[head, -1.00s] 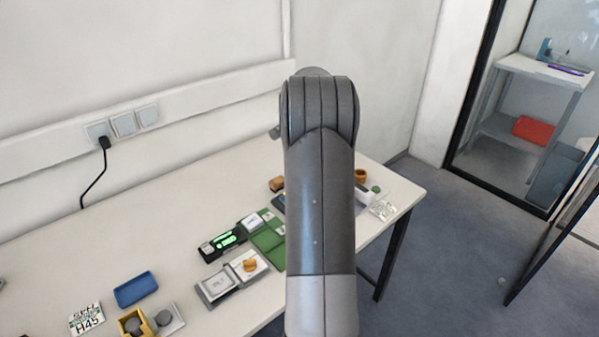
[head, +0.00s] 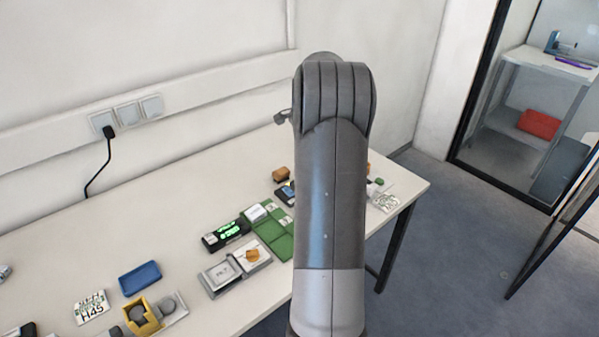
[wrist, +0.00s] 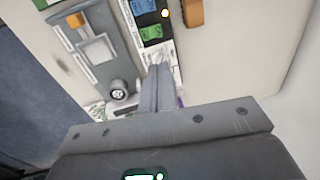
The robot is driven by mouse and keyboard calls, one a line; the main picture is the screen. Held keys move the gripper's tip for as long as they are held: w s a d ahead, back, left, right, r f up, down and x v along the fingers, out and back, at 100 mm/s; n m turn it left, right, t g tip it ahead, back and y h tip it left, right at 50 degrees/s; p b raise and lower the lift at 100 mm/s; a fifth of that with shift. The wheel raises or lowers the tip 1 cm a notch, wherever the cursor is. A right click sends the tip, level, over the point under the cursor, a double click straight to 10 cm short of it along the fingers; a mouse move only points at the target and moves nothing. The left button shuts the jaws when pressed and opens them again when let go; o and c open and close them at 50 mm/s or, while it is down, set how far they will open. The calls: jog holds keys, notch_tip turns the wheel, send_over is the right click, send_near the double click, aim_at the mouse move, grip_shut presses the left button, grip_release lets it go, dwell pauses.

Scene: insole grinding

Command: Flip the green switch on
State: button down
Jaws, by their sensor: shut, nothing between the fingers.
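In the wrist view a green switch (wrist: 152,34) sits on a dark panel, below a blue switch (wrist: 145,7). A small bright light (wrist: 165,13) shows beside them. My gripper (wrist: 160,68) has its fingers together and empty, a little below the green switch in the picture. I cannot tell whether the fingertips touch the panel. In the head view the blue part of the panel (head: 287,192) shows at the left edge of my arm. My arm hides the green switch and the gripper there.
A grey device with a knob (wrist: 118,92) lies left of the panel in the wrist view. An orange-brown block (wrist: 192,12) is to the right. In the head view green boards (head: 275,236), a display box (head: 226,235) and a blue tray (head: 140,277) lie on the white table (head: 190,215).

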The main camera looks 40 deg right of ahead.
jog(key=f, duration=0.4)
jog(key=w+f, duration=0.1)
jog(key=f, duration=0.4)
jog(key=w+f, duration=0.1)
jog(key=f, duration=0.3)
jog(key=shift+w+f, duration=0.2)
jog(key=shift+f, duration=0.2)
jog(key=shift+f, duration=0.1)
